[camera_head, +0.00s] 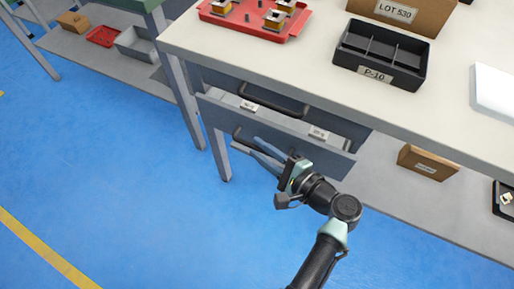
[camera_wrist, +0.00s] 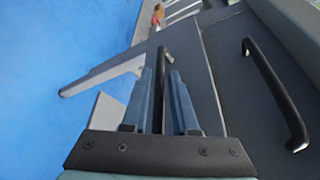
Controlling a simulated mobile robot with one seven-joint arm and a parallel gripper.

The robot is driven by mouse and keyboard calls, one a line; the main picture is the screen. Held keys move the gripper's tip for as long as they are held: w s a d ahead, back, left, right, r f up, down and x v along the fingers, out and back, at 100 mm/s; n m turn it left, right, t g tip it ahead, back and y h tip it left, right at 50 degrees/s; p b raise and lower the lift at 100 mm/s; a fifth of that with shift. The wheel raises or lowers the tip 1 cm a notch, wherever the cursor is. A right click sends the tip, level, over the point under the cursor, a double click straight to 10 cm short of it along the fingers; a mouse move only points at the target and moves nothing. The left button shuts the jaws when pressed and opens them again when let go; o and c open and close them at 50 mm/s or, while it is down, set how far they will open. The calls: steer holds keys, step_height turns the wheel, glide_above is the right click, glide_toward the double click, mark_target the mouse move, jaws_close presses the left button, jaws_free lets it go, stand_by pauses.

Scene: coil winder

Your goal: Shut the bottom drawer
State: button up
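The bottom drawer (camera_head: 333,163) is a dark grey drawer under the white-topped bench, and it stands pulled out past the drawer above. Its black bar handle (camera_wrist: 162,62) shows in the wrist view; in the head view my gripper partly hides it. My gripper (camera_head: 256,146) is in front of the drawer's left part. In the wrist view its two blue-grey fingers (camera_wrist: 162,72) lie on either side of the handle, with a small gap visible, so they look open around it. The upper drawer's handle (camera_wrist: 272,90) is to the right in the wrist view.
The bench top (camera_head: 300,62) carries a red tray (camera_head: 245,24), a black divided bin (camera_head: 375,62) and a cardboard box (camera_head: 405,14). A bench leg (camera_head: 218,150) stands left of the drawer. A cardboard box (camera_head: 428,162) sits on the low shelf. Blue floor (camera_head: 120,180) is clear.

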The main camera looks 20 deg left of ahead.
steer(key=shift+x, duration=0.8)
jaws_close()
stand_by(0.9)
